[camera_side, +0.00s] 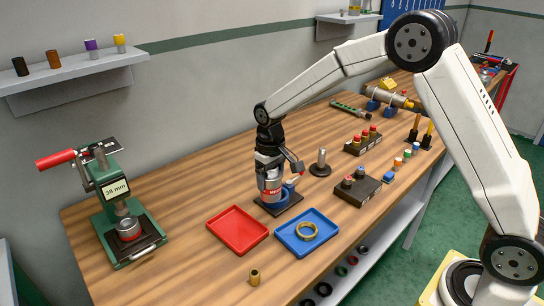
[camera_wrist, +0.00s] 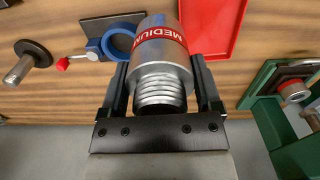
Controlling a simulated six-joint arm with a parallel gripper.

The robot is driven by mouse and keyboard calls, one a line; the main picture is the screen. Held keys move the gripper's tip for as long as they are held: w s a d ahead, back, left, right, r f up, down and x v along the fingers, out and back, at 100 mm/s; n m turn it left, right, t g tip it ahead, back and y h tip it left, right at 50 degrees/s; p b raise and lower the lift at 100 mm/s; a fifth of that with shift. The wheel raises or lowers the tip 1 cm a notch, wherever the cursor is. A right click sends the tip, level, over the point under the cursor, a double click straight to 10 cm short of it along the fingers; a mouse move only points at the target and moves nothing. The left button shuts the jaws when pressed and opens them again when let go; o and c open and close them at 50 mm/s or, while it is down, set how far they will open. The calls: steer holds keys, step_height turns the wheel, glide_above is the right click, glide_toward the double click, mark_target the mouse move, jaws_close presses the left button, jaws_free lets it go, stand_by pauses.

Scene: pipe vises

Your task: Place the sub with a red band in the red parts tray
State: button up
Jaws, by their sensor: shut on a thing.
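My gripper (camera_side: 271,176) is shut on a silver threaded sub with a red band (camera_side: 271,190). In the wrist view the sub (camera_wrist: 160,60) sits between both fingers, its threaded end towards me and the band reading "MEDIUM". The blue ring vise (camera_side: 287,199) on its black base is just below or behind the sub in the side view. Its ring looks empty in the wrist view (camera_wrist: 118,43), beside the sub. The red parts tray (camera_side: 238,230) lies empty in front and to the left of the vise; part of it shows in the wrist view (camera_wrist: 215,15).
A blue tray (camera_side: 302,251) with a brass ring (camera_side: 307,231) adjoins the red tray's right side. A green gauge stand (camera_side: 110,190) reading "38 mm" stands left, with a red-banded piece (camera_side: 129,228) in it. A small brass fitting (camera_side: 255,277) stands near the front edge. A dark post (camera_side: 321,165) stands right.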

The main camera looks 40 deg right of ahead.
steer(key=s+a+r, duration=0.3)
steer(key=s+a, duration=0.3)
steer(key=s, duration=0.3)
steer(key=shift+s+a, duration=0.15)
steer(key=shift+s, duration=0.1)
steer(key=shift+w, duration=0.1)
steer(key=w+a+f, duration=0.2)
steer(key=w+f, duration=0.7)
steer(key=w, duration=0.4)
steer(key=shift+w+a+f, duration=0.1)
